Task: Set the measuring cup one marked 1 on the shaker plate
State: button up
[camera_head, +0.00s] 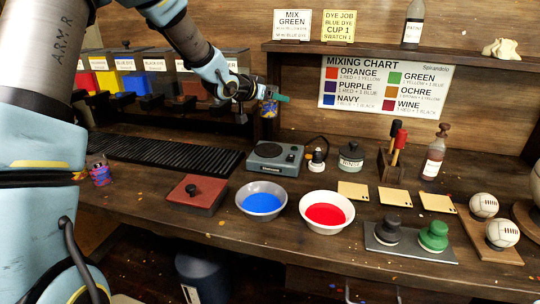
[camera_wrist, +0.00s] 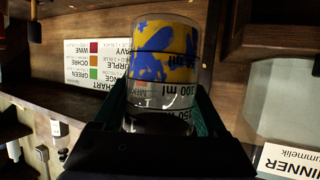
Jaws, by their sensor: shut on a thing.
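My gripper (camera_head: 272,97) is raised above the back of the bench, shut on a clear measuring cup (camera_head: 269,108). In the wrist view the cup (camera_wrist: 162,60) stands between the fingers, with ml marks and a yellow and blue band. Another small cup (camera_head: 100,171), with mixed colours, stands at the far left of the bench, partly beside my arm.
A blue bowl (camera_head: 262,202) and a red bowl (camera_head: 326,212) stand in front of the grey unit. A red-topped box (camera_head: 191,194) is to the left. A small bottle (camera_head: 317,160) and a jar (camera_head: 351,160) stand to the right. Dye bins (camera_head: 160,85) line the back left.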

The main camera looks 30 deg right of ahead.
jog(key=f, duration=0.2)
jog(key=p, duration=0.1)
send_over(273, 146)
notch_tip(273, 146, down, 10)
jog(key=shift+w+d+r, duration=0.1)
jog(key=shift+d, duration=0.05)
dwell(0.4)
jog(key=o, duration=1.4)
